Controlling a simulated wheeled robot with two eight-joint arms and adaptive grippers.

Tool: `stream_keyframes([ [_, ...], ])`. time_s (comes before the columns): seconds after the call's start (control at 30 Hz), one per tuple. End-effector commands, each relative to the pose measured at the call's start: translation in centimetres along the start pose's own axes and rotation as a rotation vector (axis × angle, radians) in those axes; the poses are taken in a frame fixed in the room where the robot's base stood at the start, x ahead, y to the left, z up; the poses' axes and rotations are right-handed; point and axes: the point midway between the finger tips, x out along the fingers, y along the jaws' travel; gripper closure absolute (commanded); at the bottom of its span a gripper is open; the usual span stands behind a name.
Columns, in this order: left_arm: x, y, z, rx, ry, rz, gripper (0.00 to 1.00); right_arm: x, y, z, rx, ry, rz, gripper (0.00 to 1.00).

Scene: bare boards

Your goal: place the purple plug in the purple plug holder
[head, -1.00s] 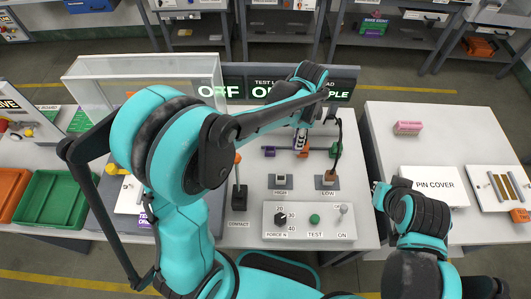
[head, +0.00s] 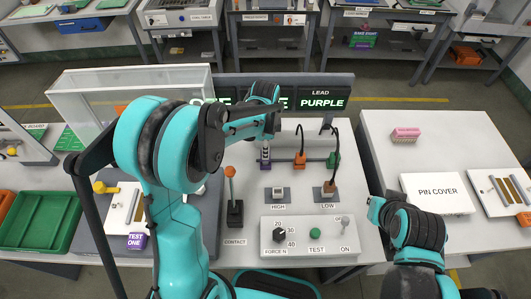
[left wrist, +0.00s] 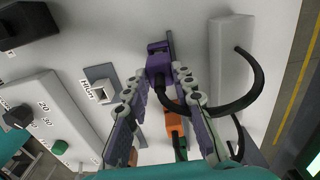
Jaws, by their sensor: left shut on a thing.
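My left gripper (head: 266,151) points down over the purple plug holder (head: 265,164) at the left end of the rail. In the left wrist view, its two fingers (left wrist: 157,83) are shut on the purple plug (left wrist: 158,66), with a black cable curving off to the right. The purple holder (left wrist: 156,46) shows just beyond the plug, in line with it. Plug and holder overlap in this view, so I cannot tell how deep the plug sits. In the head view the fingers hide the plug.
On the same rail stand an orange holder (head: 300,161) and a green holder (head: 333,160), with black cables arching above. A control box (head: 309,237) and the HIGH (head: 278,194) and LOW (head: 327,193) blocks lie in front. A screen (head: 322,102) reads PURPLE.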

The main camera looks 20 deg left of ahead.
Motion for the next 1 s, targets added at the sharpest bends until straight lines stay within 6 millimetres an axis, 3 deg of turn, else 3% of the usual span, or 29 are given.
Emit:
stream_keyframes([
  [0.1,1.8,0.0,0.0,0.000,0.000,0.000,1.00,0.6,0.0,0.5,0.000,0.000,0.000,1.00],
  [0.47,2.2,0.0,0.0,0.000,0.000,0.000,1.00,0.8,0.0,0.6,0.000,0.000,0.000,1.00],
  [0.5,2.1,0.0,0.0,0.000,0.000,0.000,0.70,0.8,0.0,0.6,0.000,0.000,0.000,1.00],
  [0.57,2.1,0.0,-0.1,0.000,0.000,0.000,0.55,0.7,0.0,0.5,0.000,0.000,0.000,1.00],
  [0.87,2.0,0.0,-0.1,0.000,0.000,0.000,0.55,0.7,0.0,0.5,0.000,0.000,0.000,1.00],
  [1.0,0.9,0.0,0.0,0.000,0.000,0.000,0.55,0.2,0.0,0.2,0.000,0.000,0.000,1.00],
])
